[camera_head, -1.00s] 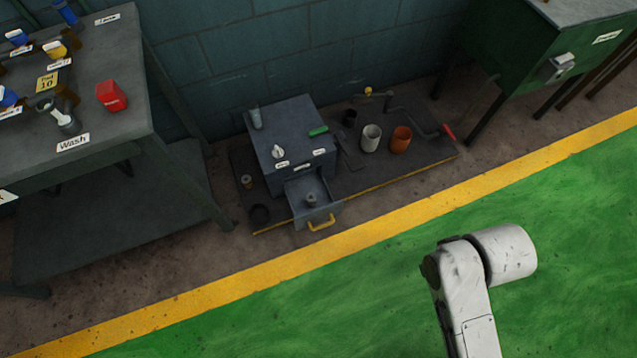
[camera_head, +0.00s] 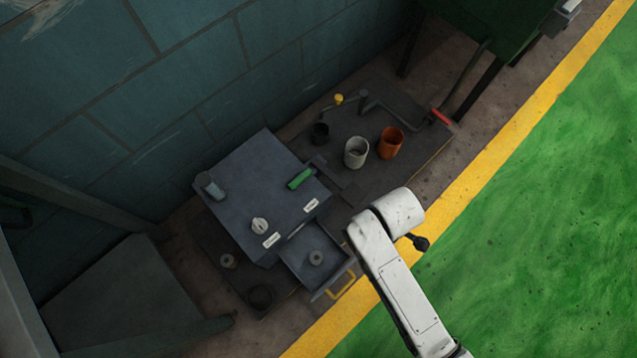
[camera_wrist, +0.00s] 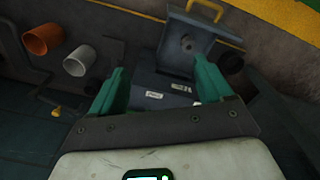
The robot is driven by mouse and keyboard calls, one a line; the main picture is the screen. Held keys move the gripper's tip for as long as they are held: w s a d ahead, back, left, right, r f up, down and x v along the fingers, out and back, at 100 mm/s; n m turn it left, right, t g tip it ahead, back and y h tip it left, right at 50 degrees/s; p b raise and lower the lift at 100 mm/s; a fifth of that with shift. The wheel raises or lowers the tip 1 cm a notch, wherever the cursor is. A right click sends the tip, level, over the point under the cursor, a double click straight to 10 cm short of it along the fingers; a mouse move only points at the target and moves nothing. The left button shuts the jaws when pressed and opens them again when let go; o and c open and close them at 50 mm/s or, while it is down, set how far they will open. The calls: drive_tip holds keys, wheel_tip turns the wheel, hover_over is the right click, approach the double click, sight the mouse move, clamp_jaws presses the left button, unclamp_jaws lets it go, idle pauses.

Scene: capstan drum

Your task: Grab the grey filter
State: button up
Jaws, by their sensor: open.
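A small grey ring-like cylinder with a dark centre, perhaps the grey filter (camera_head: 316,258), stands in the open drawer (camera_head: 333,279) of a dark grey box (camera_head: 243,192). It also shows in the wrist view (camera_wrist: 188,46). A similar small grey-brown piece (camera_head: 228,261) stands on the dark base left of the box; I cannot tell which is the filter. My gripper (camera_wrist: 163,82) is open, its two green fingers apart with nothing between them. The box and drawer lie beyond the fingers in the wrist view. The head view shows my arm but not the fingers.
On the box are a white knob-like piece (camera_head: 260,225), a green piece (camera_head: 299,179) and a grey cylinder (camera_head: 213,187). The drawer's yellow handle (camera_head: 342,286) faces the open green floor.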

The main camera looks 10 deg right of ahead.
drive_tip(key=w+a+f+n+b, duration=0.1)
drive_tip(key=a+f+n+b, duration=0.25)
drive_tip(key=f, duration=0.45)
drive_tip(key=w+a+f+n+b, duration=0.1)
drive_tip(key=a+f+n+b, duration=0.3)
drive_tip(key=f, duration=0.3)
drive_tip(key=n+b, duration=0.5)
approach(317, 258)
drive_tip(key=shift+w+f+m+g, duration=0.15)
drive_tip(key=shift+w, duration=0.3)
drive_tip(key=shift+w+f+m+g, duration=0.1)
drive_tip(key=shift+w+f+g, duration=0.1)
drive_tip(key=shift+w, duration=0.25)
wheel_tip(317, 258, down, 5)
drive_tip(key=b, duration=0.3)
drive_tip(key=shift+s+a+f, duration=0.15)
drive_tip(key=shift+a+f, duration=0.05)
drive_tip(key=shift+f, duration=0.05)
drive_tip(key=shift+s+f+b, duration=0.2)
drive_tip(key=shift+f+b, duration=0.95)
drive_tip(key=shift+f, duration=0.35)
drive_tip(key=shift+s+f+b, duration=0.2)
drive_tip(key=shift+f+b, duration=0.9)
drive_tip(key=shift+f, duration=0.4)
drive_tip(key=shift+r, duration=0.1)
drive_tip(key=c, duration=1.2)
